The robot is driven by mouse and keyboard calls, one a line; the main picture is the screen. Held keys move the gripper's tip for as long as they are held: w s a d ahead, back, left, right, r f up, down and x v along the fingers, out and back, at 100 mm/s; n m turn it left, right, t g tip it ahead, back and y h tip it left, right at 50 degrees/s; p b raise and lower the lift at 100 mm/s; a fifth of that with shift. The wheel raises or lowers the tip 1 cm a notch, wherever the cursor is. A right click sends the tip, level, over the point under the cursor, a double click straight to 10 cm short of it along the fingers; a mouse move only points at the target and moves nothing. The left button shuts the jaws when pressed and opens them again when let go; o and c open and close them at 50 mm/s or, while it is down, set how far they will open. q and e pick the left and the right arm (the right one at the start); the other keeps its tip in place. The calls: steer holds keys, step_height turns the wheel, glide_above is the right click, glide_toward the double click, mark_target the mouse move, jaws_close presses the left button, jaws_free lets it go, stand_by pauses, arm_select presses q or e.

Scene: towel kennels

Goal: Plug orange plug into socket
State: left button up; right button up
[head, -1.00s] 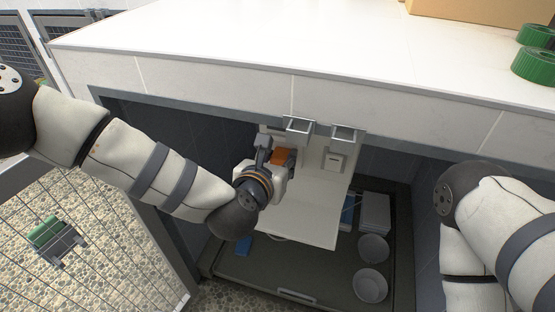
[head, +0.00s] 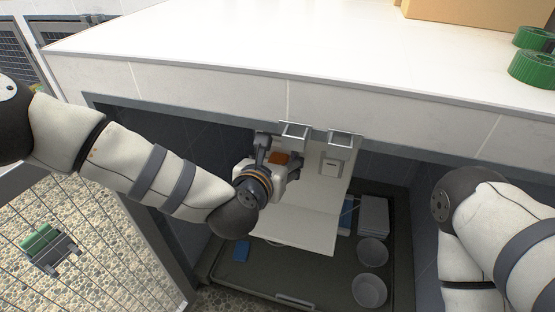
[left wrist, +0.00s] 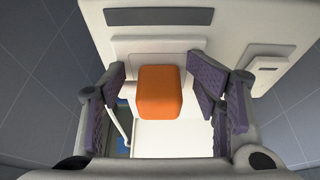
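The orange plug (head: 279,158) is at the upright white panel (head: 318,185) inside the kennel-like bay. In the left wrist view the orange plug (left wrist: 160,92) stands in front of a pale plate (left wrist: 155,48) on the panel. The plug hides the socket face behind it, so I cannot tell how far in it sits. My left gripper (left wrist: 157,74) is open, one finger on each side of the plug, with small gaps showing. In the head view my left gripper (head: 278,152) partly covers the plug. My right arm shows at the right, but its gripper is out of view.
A white box (head: 333,166) is fixed on the panel right of the plug. Two grey metal brackets hang on the bay's top edge, the nearer one (head: 294,131) above the plug. Grey bowls (head: 370,290) stand on the dark tray below. The white counter (head: 250,50) overhangs the bay.

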arm_select(q)
steer(key=v, duration=1.2)
steer(key=s+a+f+m+g+p, duration=0.35)
steer(key=s+f+m+g, duration=0.45)
steer(key=s+f+m, duration=0.8)
steer(key=s+a+f+m+g+y, duration=0.1)
steer(key=s+a+m+g+y, duration=0.1)
steer(key=s+a+m, duration=0.6)
steer(key=s+a+f+m+g+y+p, duration=0.1)
steer(key=s+a+m+g, duration=0.4)
steer(key=s, duration=0.9)
steer(key=a+f+m+y, duration=0.1)
steer(key=a+m, duration=0.2)
steer(key=shift+s+a+f+g, duration=0.25)
steer(key=shift+s+g, duration=0.05)
steer(key=shift+s, duration=0.05)
arm_select(e)
steer(key=w+r+t, duration=0.2)
steer(key=w+r, duration=0.3)
steer(key=r, duration=0.1)
steer(key=shift+w, duration=0.3)
